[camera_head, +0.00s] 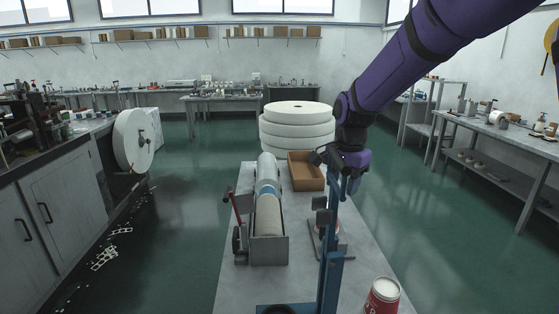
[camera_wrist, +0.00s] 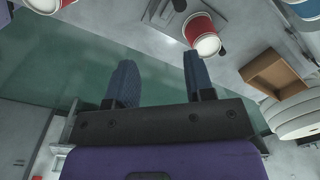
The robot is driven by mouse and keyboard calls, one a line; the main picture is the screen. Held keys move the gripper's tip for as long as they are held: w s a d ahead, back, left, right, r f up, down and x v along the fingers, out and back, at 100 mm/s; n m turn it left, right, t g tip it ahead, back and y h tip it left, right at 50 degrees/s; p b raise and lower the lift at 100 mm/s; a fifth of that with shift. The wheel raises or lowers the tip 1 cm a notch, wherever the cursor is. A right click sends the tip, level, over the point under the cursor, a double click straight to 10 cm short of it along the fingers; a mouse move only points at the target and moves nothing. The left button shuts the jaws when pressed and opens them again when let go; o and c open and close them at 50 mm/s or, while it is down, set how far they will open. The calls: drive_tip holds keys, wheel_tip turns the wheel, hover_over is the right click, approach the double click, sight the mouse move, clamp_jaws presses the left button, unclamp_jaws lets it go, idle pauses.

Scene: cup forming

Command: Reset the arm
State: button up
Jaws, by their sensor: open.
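My gripper (camera_head: 352,185) hangs over the right side of the grey worktable (camera_head: 232,268), near the top of a blue upright stand (camera_head: 329,262). In the wrist view its two blue fingers (camera_wrist: 160,78) are wide apart with nothing between them. A red and white cup (camera_head: 383,297) stands at the table's near right corner.
A roller device (camera_head: 268,217) with a red-handled lever lies left of the stand. A brown open box (camera_head: 305,173) sits behind it, with stacked white rolls (camera_head: 297,135) beyond. Side benches (camera_head: 480,128) line the room.

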drive_tip(key=s+d+r+n+t, duration=0.1)
drive_tip(key=s+d+r+n, duration=0.3)
drive_tip(key=s+r, duration=0.45)
drive_tip(key=s+d+r+n+t, duration=0.1)
drive_tip(key=s+d+n, duration=0.2)
drive_tip(key=s, duration=0.7)
drive_tip(key=s+d+r+n+t, duration=0.1)
drive_tip(key=s+d, duration=0.3)
drive_tip(key=s, duration=0.7)
drive_tip(key=shift+s+d+r+n+t+h, duration=0.25)
drive_tip(key=shift+r+n+t+h, duration=0.1)
drive_tip(key=shift+n+t, duration=0.5)
drive_tip(key=shift+w, duration=0.15)
